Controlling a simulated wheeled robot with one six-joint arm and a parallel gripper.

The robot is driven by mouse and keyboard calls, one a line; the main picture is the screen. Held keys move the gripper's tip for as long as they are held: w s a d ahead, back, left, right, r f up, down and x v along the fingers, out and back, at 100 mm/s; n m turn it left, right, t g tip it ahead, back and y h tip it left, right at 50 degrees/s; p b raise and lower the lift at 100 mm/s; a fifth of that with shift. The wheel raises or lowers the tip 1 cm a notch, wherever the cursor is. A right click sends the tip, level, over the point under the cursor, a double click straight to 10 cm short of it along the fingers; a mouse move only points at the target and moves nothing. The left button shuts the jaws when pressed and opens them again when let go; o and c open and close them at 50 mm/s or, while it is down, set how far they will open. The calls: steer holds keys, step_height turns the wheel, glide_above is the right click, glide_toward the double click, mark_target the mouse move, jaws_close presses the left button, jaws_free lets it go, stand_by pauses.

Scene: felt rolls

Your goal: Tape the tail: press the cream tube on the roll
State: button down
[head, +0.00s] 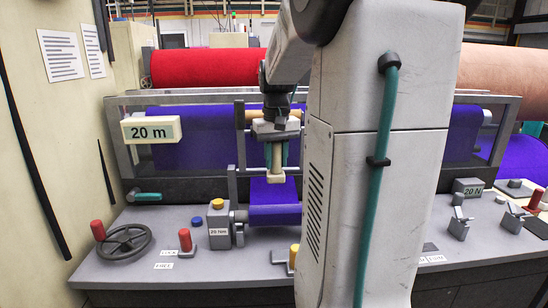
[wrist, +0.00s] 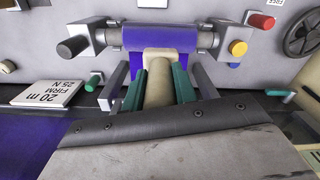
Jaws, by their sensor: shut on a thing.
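My gripper (head: 277,160) points down at the front of the machine, its teal fingers shut on a cream tube (head: 276,155). The tube also shows between the fingers in the wrist view (wrist: 160,82), with a wider cream block at its far end. Directly below is a purple felt roll (head: 274,212) on a grey spindle; it also shows in the wrist view (wrist: 160,38). The tube's lower end overlaps the top of the purple felt in both views. I cannot tell whether it touches the felt. The tail's edge is not clearly visible.
Grey posts (head: 240,150) stand close beside my gripper. A grey box with a yellow button (head: 218,222) stands left of the roll, and a handwheel (head: 124,245) further left. A "20 m" sign (head: 151,130) hangs on the frame. My column hides the panel's middle right.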

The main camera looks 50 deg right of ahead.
mark_target(277, 173)
steer(key=shift+s+f, duration=0.1)
steer(key=shift+f, duration=3.4)
steer(key=shift+f, duration=0.6)
steer(key=shift+r, duration=3.5)
